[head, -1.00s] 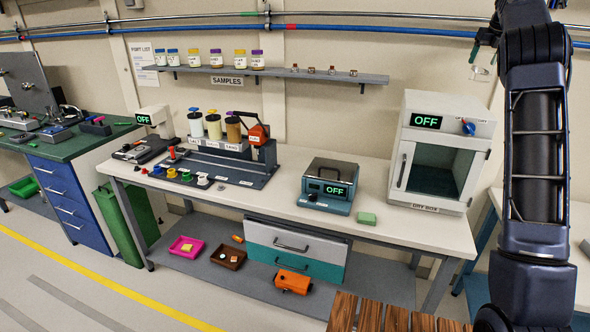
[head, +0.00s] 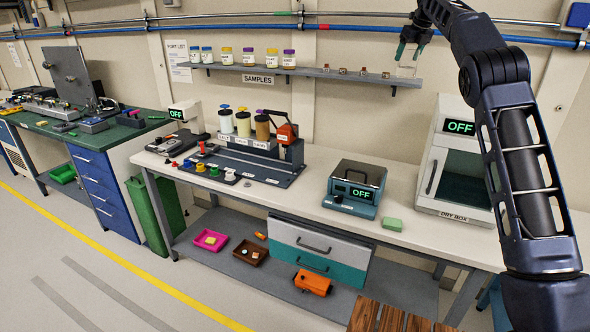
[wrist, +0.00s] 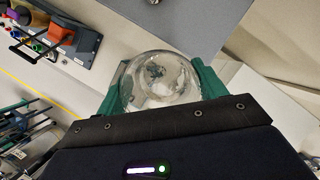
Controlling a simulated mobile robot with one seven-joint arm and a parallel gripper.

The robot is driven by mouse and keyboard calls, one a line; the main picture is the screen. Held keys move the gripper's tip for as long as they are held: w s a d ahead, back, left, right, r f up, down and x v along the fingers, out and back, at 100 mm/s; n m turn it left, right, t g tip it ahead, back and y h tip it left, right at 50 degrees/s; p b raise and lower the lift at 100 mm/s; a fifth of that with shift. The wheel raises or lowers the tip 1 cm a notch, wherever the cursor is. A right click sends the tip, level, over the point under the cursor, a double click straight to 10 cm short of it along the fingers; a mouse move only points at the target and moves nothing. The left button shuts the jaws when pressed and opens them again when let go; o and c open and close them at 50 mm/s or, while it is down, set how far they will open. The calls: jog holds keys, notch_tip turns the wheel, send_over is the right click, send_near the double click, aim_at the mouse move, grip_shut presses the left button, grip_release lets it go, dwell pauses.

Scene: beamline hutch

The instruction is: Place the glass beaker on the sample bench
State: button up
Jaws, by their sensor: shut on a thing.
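My gripper (head: 411,50) is high in the head view, in front of the wall above the right end of the sample shelf. It is shut on the clear glass beaker (head: 406,70), which hangs below the fingers. In the wrist view the beaker (wrist: 160,78) is round and transparent between the two green fingers. The long white-topped bench (head: 312,208) runs below the shelf; the beaker is well above it, touching nothing but my gripper. No label naming this bench can be seen.
The SAMPLES shelf (head: 310,73) juts from the wall above. Bare top lies between rack and teal box.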

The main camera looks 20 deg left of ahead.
jog(key=s+a+n+g, duration=0.1)
jog(key=s+a+n, duration=0.1)
jog(key=s+a, duration=0.6)
jog(key=s+a+f+n, duration=0.1)
jog(key=s+a, duration=0.2)
jog(key=a, duration=0.8)
jog(key=s+a+n+g, duration=0.1)
jog(key=s+a+n, duration=0.1)
jog(key=s+a, duration=0.6)
jog(key=shift+y, duration=0.5)
jog(key=f, duration=1.5)
jog(key=w+a+f, duration=0.1)
jog(key=f, duration=1.4)
jog(key=w+f, duration=0.1)
jog(key=f, duration=1.5)
jog(key=shift+a, duration=0.4)
jog(key=o, duration=1.1)
jog(key=shift+f, duration=0.1)
jog(key=shift+o, duration=0.2)
jog(key=v, duration=1.2)
jog(key=shift+s, duration=0.25)
